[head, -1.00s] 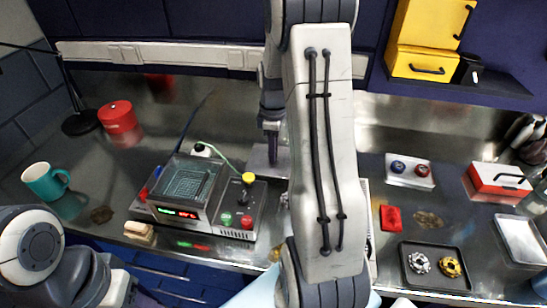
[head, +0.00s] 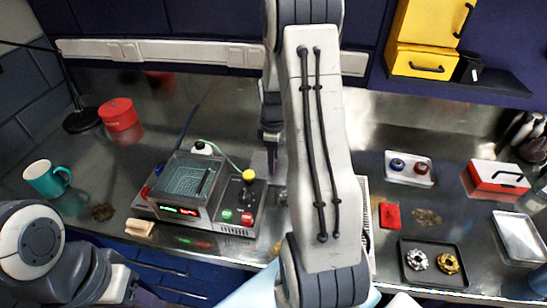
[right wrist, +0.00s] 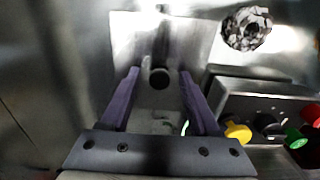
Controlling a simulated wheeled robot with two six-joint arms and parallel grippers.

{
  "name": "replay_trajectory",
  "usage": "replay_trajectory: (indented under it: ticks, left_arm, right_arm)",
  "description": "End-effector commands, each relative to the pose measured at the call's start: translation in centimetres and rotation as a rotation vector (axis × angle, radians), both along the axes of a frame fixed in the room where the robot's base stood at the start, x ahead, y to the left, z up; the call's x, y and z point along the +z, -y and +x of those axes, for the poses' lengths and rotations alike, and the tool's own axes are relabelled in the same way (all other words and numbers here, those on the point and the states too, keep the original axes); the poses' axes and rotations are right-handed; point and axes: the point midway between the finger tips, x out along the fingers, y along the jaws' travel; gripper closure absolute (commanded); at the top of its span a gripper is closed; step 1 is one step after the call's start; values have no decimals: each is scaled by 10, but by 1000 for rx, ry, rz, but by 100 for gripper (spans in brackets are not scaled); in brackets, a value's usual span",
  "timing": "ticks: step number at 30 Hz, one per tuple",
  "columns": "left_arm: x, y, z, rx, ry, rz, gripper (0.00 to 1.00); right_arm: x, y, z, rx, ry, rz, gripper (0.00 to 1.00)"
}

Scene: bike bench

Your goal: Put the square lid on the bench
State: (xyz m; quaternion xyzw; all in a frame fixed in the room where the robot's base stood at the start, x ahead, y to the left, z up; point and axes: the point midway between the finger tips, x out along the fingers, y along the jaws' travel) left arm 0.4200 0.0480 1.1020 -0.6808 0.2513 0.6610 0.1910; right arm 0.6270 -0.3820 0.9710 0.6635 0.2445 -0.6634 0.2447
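The square lid (right wrist: 135,35) is a flat grey metal plate with a dark round knob (right wrist: 160,78), seen in the right wrist view. My right gripper (right wrist: 161,82) is open, its two purple fingers on either side of the knob with visible gaps. Whether the lid rests flat on the bench is hard to tell. My left gripper is out of view; only part of the left arm shows at lower left.
A machine (head: 187,180) with an open square basin and a control box (head: 240,205) stands left of my right arm. A teal mug (head: 45,178) and red tin (head: 119,114) are further left. A dark tray (head: 435,265) with two metal parts is at right.

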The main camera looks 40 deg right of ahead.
Motion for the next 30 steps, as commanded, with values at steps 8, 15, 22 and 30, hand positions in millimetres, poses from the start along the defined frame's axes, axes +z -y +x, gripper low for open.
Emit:
replay_trajectory:
  ticks: [8,15,22,30]
  left_arm:
    - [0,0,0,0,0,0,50]
    - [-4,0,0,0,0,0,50]
    - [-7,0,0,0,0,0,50]
    - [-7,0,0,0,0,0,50]
  right_arm:
    - [12,1,1,0,4,-2,38]
    - [61,1,1,0,5,-3,38]
    - [104,1,1,0,5,-3,38]
    - [123,0,0,0,0,0,38]
